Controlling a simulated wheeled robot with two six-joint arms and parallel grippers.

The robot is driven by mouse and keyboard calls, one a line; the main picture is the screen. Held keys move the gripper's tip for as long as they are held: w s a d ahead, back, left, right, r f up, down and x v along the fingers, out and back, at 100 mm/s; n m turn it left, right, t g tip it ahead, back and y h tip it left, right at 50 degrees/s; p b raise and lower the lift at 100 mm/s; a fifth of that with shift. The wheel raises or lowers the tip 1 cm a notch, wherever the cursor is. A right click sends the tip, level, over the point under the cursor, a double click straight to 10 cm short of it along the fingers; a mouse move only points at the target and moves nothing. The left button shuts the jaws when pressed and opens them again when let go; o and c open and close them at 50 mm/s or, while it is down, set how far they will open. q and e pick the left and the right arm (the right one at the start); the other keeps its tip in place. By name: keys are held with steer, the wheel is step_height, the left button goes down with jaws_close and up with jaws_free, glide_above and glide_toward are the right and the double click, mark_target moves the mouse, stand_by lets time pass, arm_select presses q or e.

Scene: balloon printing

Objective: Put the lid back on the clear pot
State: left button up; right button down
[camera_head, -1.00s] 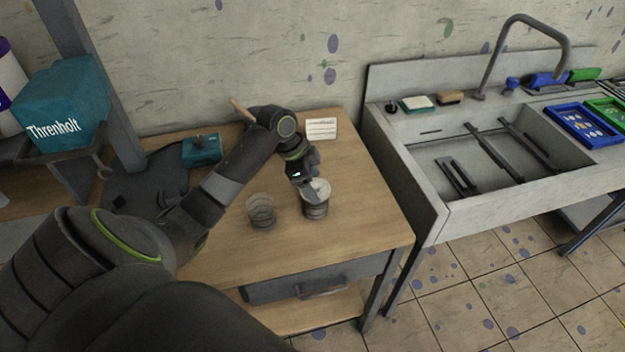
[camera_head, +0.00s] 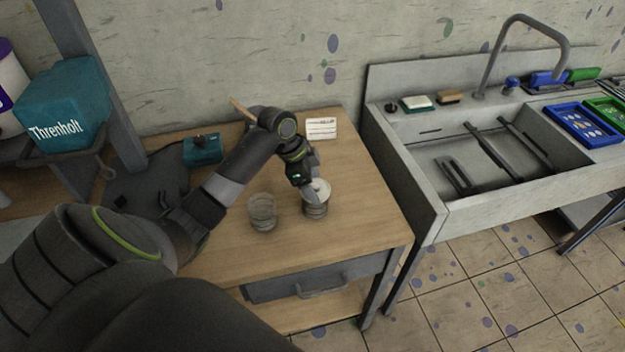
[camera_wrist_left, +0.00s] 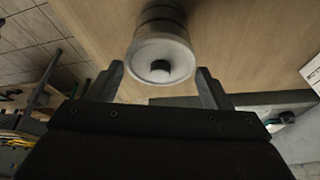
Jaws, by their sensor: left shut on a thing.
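A pot (camera_head: 316,209) with dark bands stands upright on the wooden table, and a pale round lid (camera_head: 321,187) shows at its top. My left gripper (camera_head: 311,191) comes in from the upper left and is shut on the lid. In the left wrist view, the pale lid (camera_wrist_left: 160,52) with a dark centre lies between the two fingers (camera_wrist_left: 160,80). I cannot tell whether the lid is fully seated on the rim. A second, clear pot (camera_head: 262,212) stands open to the left, apart from my gripper. My right gripper is not in view.
A teal box (camera_head: 202,149) and a white card (camera_head: 321,128) are at the back of the table (camera_head: 350,235). A sink (camera_head: 480,165) stands to the right. The table front is clear above a drawer (camera_head: 315,278).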

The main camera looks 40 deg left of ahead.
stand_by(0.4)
arm_select(q)
steer(key=o, duration=1)
steer(key=shift+o, duration=0.3)
steer(key=shift+r+p, duration=3.55)
steer(key=shift+p, duration=0.2)
steer(key=shift+c, duration=0.4)
jaws_close()
